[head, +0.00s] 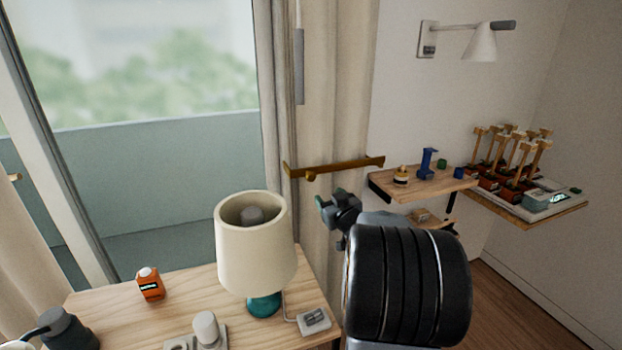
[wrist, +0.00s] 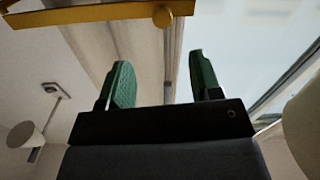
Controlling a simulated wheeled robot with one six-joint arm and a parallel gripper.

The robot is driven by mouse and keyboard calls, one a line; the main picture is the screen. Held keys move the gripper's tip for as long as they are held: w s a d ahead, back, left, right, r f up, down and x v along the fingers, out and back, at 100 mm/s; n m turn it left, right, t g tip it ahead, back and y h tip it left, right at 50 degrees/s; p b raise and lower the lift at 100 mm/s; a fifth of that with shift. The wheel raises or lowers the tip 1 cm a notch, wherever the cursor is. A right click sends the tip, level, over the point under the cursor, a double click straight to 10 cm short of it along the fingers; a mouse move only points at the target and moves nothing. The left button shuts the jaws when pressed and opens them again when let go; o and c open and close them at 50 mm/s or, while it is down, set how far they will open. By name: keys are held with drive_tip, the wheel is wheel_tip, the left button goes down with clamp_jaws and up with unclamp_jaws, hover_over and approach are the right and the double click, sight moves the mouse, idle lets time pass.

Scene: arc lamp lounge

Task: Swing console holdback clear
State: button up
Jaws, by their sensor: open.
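The console holdback looks to be the brass bar (head: 338,167) lying across the gathered curtain in the head view, with a small round knob on its near face. In the wrist view the bar (wrist: 90,14) and its knob cross the top left. My gripper (head: 326,203) is just below the bar in the head view, apart from it. In the wrist view my gripper (wrist: 160,75) has its two green fingers spread and nothing between them. The bar's pivot or mount is not clear.
A table lamp (head: 256,240) stands on the wooden console (head: 110,310) left of my arm, its shade close by. A wall shelf (head: 420,186) with small items is at right. A wall lamp (head: 482,42) hangs above.

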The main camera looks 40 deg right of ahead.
sight(312, 178)
drive_tip(key=p+x, duration=0.1)
drive_tip(key=x, duration=1.2)
drive_tip(key=shift+w+r, duration=0.2)
drive_tip(key=shift+w, duration=0.15)
clamp_jaws()
